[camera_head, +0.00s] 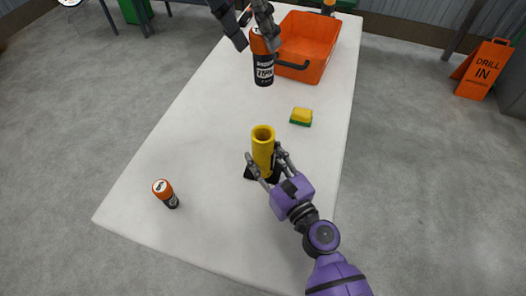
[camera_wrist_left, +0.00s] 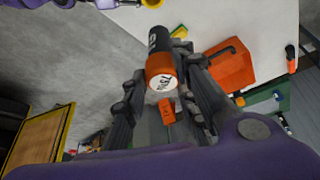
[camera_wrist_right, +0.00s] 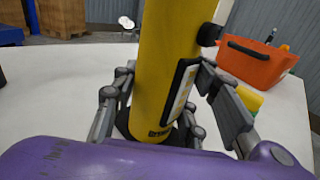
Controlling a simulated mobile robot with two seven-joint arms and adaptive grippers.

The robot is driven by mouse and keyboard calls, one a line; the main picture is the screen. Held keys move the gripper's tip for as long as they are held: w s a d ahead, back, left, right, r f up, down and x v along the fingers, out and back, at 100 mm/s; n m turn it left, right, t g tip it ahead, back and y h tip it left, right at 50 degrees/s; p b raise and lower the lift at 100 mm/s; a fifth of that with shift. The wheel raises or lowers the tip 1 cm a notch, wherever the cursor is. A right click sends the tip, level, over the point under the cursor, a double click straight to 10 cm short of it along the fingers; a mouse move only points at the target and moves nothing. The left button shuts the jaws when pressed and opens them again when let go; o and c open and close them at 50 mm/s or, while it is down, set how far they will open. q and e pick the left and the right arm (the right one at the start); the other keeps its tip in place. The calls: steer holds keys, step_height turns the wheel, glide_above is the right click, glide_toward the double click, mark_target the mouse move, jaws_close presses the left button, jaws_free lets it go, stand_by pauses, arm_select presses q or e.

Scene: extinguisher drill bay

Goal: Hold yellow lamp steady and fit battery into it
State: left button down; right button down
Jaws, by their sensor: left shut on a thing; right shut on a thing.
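The yellow lamp (camera_head: 263,150) stands upright on the white table as an open-topped tube. Its dark foot shows at the table, and its body fills the middle of the right wrist view (camera_wrist_right: 165,70). My right gripper (camera_head: 268,168) is shut around the lamp's lower part. An orange and black battery (camera_head: 263,70) hangs upright above the table, farther back than the lamp and apart from it. My left gripper (camera_head: 258,30) is shut on its orange end, which also shows in the left wrist view (camera_wrist_left: 162,68). A second, similar battery (camera_head: 166,194) stands on the table at the left.
A yellow and green sponge (camera_head: 301,117) lies behind and right of the lamp. An orange bin (camera_head: 308,40) with a dark handle stands at the table's far end. An orange drill sign (camera_head: 483,70) stands on the floor at right.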

mark_target(258, 78)
arm_select(q)
step_height(258, 78, down, 10)
steer(key=shift+f, duration=1.6)
step_height(258, 78, down, 8)
steer(key=shift+r, duration=0.15)
stand_by(4.3)
steer(key=c, duration=1.3)
jaws_free()
steer(key=shift+c, duration=0.2)
steer(key=shift+r, duration=0.1)
steer(key=v, duration=1.2)
steer(key=shift+w, duration=0.25)
